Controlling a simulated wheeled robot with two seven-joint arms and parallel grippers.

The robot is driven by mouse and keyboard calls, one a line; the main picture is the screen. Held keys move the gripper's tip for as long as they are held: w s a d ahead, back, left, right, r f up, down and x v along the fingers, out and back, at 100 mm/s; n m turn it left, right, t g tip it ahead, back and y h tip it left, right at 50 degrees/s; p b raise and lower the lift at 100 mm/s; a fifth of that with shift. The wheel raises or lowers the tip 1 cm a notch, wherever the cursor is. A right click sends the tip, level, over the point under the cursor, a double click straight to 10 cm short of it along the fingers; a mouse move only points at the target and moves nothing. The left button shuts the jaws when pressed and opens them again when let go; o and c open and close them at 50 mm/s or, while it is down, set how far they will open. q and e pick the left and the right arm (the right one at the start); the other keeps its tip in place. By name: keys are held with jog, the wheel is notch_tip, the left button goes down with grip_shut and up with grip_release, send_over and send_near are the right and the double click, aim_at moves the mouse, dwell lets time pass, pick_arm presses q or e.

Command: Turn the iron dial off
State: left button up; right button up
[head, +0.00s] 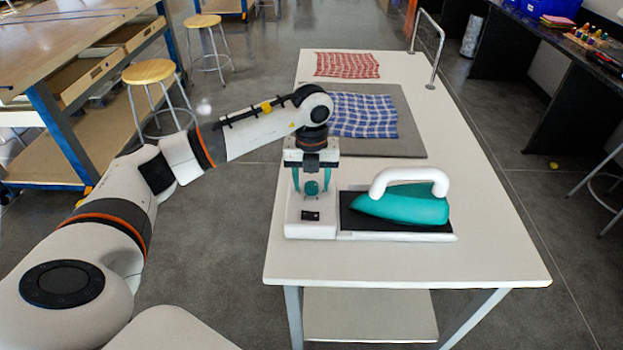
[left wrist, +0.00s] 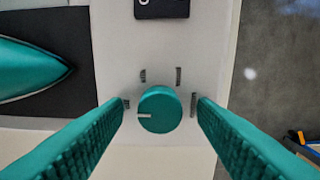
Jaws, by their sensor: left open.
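The teal round dial (head: 311,187) sits on the white control box (head: 297,215) at the left end of the iron's stand. In the left wrist view the dial (left wrist: 163,108) has a white line pointing to the left, near one of several dark tick marks around it. My left gripper (left wrist: 160,106) is open, with one finger on each side of the dial and visible gaps between; it points down over the box in the head view (head: 312,180). The teal iron (head: 405,206) with a white handle rests on the black pad (head: 352,218). My right gripper is out of view.
A black switch (head: 310,215) is on the box in front of the dial. Behind the stand lie a grey mat (head: 412,140) with a blue checked cloth (head: 362,115) and a red checked cloth (head: 347,65). The white table's (head: 480,258) front and right side are clear.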

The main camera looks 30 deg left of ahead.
aim_at(311, 185)
pick_arm(q)
jog(key=shift+r, duration=0.1)
notch_tip(311, 185, up, 12)
jog(key=b, duration=0.1)
dwell(0.8)
